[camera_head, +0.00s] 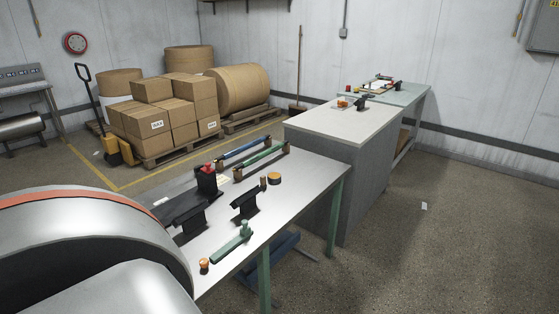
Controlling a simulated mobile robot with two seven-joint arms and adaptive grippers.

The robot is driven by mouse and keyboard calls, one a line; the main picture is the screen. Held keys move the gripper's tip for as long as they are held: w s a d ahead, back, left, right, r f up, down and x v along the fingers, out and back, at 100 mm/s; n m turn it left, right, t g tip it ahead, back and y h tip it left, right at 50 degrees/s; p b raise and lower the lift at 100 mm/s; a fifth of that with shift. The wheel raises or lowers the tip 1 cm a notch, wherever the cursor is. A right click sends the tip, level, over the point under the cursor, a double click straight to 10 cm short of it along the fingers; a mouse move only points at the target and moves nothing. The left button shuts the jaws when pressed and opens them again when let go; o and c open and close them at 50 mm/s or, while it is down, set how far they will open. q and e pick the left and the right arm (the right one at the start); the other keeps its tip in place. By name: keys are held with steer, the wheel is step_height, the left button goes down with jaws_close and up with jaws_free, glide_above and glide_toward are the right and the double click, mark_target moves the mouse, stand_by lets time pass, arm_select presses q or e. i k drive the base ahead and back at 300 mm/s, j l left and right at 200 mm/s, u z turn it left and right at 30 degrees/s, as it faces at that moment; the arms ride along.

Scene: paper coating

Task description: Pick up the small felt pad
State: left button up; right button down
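I cannot pick out the small felt pad with certainty. A small pale flat piece (424,206) lies on the floor to the right of the benches; it is too small to tell what it is. Neither of my grippers shows in the head view.
The near metal table (285,205) holds black stands (245,201), a green tool (232,246), a small orange-topped piece (204,265) and long green and blue bars (262,158). A grey block bench (335,125) stands behind it. Stacked boxes (155,122) are at back left. The right floor is mostly clear.

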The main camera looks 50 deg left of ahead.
mark_target(263, 185)
steer(key=i+u, duration=0.3)
steer(key=i, duration=1.15)
steer(key=i+u, duration=0.15)
steer(key=i, duration=0.25)
steer(key=i+l+u, duration=0.2)
steer(key=i, duration=0.2)
steer(key=i+l+u, duration=0.15)
steer(key=i, duration=0.25)
